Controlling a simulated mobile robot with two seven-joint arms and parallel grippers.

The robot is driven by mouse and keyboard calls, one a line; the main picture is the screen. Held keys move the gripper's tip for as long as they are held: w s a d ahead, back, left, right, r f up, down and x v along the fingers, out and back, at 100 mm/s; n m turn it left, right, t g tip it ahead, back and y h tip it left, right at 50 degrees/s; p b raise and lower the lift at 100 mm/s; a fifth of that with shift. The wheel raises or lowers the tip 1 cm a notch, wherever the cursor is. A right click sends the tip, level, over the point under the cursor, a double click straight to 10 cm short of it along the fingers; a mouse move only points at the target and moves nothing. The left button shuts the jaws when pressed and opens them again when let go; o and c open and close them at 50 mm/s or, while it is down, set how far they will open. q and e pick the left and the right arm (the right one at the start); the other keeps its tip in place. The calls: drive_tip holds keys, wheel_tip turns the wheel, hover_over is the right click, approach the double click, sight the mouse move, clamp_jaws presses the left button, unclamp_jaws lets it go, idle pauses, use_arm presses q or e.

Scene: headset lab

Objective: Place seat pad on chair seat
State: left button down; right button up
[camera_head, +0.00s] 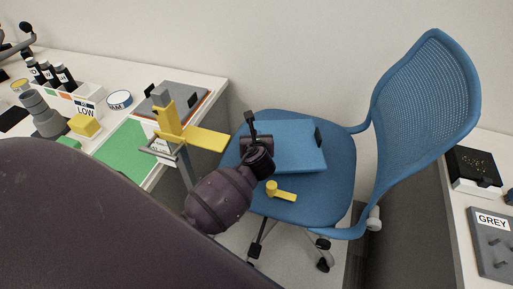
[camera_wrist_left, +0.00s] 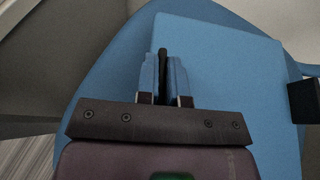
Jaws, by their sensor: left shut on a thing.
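The seat pad (camera_head: 295,147) is a flat blue square with black tabs on opposite edges. It is over the rear part of the blue chair seat (camera_head: 325,190); I cannot tell whether it rests fully on the seat. My left gripper (camera_head: 252,138) is at the pad's left edge, shut on its black tab. In the left wrist view the gripper (camera_wrist_left: 164,75) has its fingers closed around the dark tab, with the pad (camera_wrist_left: 220,65) spread beneath and beyond, and the chair seat (camera_wrist_left: 105,75) showing past its edge. My right gripper is not in view.
A yellow piece with a round knob (camera_head: 280,192) lies on the seat front. The chair's mesh back (camera_head: 425,100) rises at right. A left table holds a yellow stand (camera_head: 172,122), a green mat (camera_head: 125,150) and bottles (camera_head: 48,73). A right table has a GREY-labelled tray (camera_head: 492,240).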

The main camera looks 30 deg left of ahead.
use_arm(q)
drive_tip(key=shift+f, duration=0.55)
wheel_tip(320, 180, down, 3)
drive_tip(key=shift+f+b, duration=0.15)
drive_tip(key=shift+b, duration=0.55)
drive_tip(key=shift+f, duration=0.1)
drive_tip(key=c, duration=1.2)
unclamp_jaws()
drive_tip(key=shift+c, duration=0.2)
